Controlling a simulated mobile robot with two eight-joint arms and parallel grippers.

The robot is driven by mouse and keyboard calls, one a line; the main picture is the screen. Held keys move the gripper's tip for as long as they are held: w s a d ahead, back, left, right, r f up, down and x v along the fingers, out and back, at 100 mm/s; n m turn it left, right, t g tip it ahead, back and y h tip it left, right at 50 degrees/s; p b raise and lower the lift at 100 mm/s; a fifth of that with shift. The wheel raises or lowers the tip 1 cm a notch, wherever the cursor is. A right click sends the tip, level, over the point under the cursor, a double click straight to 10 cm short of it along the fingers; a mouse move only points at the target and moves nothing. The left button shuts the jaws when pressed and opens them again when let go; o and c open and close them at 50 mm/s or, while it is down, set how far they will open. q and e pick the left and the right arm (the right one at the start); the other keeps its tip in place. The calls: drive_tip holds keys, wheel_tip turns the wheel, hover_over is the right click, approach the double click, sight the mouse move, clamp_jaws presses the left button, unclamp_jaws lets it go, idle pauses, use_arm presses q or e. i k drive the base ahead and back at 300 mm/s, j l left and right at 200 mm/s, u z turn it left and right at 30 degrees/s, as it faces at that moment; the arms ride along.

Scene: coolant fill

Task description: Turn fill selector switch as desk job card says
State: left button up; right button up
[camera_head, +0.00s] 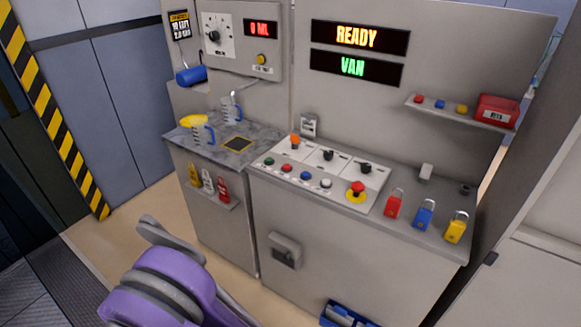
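A round black selector knob (213,36) sits on a white dial plate with marks around it, on the wall panel at the upper left. A red display beside it reads "0 ML", with a yellow button (262,59) below. One purple arm of mine shows at the bottom left. I see no gripper fingers.
Yellow-topped jug (197,128) and clear jug (231,110) stand on the left counter (265,128). A red emergency button (357,188) and red, blue and yellow padlocks (424,215) are on the right. Wall displays read "READY" and "VAN". A blue toolbox (345,315) lies on the floor.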

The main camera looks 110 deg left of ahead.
sight(328, 155)
drive_tip(key=u, duration=3.45)
